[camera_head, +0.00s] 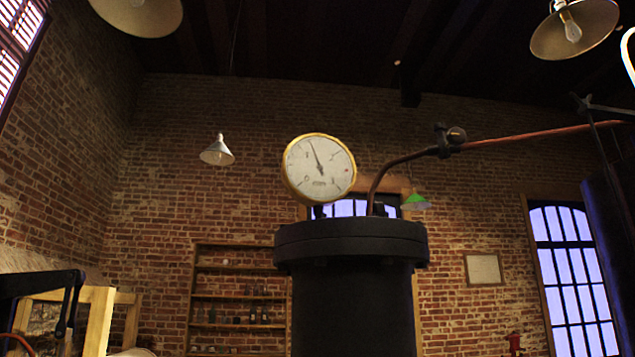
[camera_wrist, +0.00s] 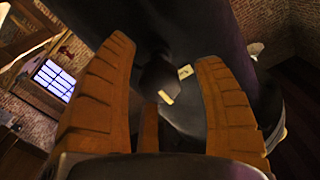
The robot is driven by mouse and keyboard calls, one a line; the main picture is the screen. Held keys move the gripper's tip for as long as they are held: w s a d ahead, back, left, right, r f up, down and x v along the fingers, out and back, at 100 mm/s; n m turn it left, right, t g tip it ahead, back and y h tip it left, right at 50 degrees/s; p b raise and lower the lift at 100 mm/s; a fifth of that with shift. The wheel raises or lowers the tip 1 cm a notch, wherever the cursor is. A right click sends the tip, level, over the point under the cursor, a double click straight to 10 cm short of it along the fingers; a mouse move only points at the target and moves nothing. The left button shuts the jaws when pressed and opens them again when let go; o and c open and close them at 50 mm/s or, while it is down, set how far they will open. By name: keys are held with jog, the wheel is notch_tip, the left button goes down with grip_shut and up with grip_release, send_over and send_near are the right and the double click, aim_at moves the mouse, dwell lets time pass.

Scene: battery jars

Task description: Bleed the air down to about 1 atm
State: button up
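A round brass-rimmed gauge (camera_head: 319,168) stands on the black lidded cylinder (camera_head: 352,295) in the head view. Its needle points up and slightly left; the scale numbers are too small to read. A copper pipe (camera_head: 400,161) rises from the lid to a dark valve-like fitting (camera_head: 448,138) and runs on to the right. In the wrist view my gripper (camera_wrist: 165,50) has its orange-brown fingers spread. A dark rounded knob-like part (camera_wrist: 157,77) with a pale mark shows between them, with gaps on both sides. I cannot tell how far beyond the fingertips it is. My gripper is not visible in the head view.
A wooden frame (camera_head: 98,320) stands at the lower left. Shelves (camera_head: 240,268) with bottles are against the brick wall. Lamps hang overhead, one (camera_head: 217,151) left of the gauge. A large dark object (camera_head: 612,210) stands at the right edge.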

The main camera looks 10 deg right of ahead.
jog(key=shift+o, duration=0.4)
jog(key=shift+s, duration=0.3)
jog(key=shift+s+b, duration=1.1)
jog(key=shift+s, duration=1.15)
